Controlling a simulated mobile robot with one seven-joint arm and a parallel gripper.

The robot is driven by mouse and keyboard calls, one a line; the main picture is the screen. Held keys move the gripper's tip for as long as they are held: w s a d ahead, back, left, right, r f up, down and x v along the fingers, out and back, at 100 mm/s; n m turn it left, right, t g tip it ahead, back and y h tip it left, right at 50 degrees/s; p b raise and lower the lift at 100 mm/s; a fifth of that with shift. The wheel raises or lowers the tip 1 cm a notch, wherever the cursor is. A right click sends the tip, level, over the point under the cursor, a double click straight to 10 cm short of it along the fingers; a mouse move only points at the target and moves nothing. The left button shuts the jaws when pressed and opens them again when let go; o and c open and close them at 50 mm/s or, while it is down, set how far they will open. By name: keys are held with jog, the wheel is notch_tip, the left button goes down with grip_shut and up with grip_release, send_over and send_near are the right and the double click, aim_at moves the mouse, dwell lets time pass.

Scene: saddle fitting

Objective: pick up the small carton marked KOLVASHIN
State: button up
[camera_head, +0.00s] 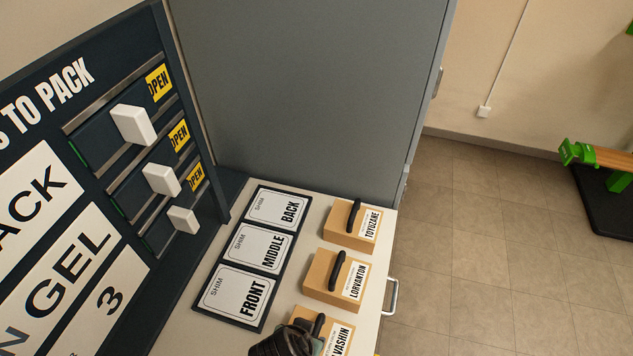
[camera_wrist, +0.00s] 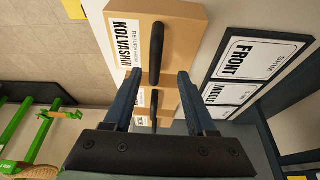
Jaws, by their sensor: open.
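The KOLVASHIN carton (camera_head: 338,338) is a small tan box with a white label and a dark bar handle on top. In the head view it is at the bottom edge, partly cut off and partly hidden by my gripper (camera_head: 296,338). In the wrist view the carton (camera_wrist: 181,30) fills the upper middle, and its black handle (camera_wrist: 157,50) runs upright in the picture. My gripper (camera_wrist: 157,77) is open there, with one blue finger on each side of the line of the handle. I cannot tell whether the fingers touch the carton. Nothing is held.
A dark board with FRONT, MIDDLE and BACK shim cards (camera_head: 231,313) lies to the left. A dark panel with white sliders (camera_head: 134,124) rises at left; a grey cabinet (camera_head: 300,90) stands behind.

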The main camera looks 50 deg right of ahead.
aim_at(315, 333)
jog(key=shift+s+d+p+x, duration=0.15)
jog(key=shift+p+x, duration=0.2)
jog(key=shift+x, duration=1.1)
jog(key=shift+s+d+p+x, duration=0.1)
jog(key=shift+d+p+x, duration=0.15)
jog(key=shift+x, duration=1.15)
jog(key=shift+r, duration=0.15)
jog(key=shift+c, duration=0.4)
grip_shut()
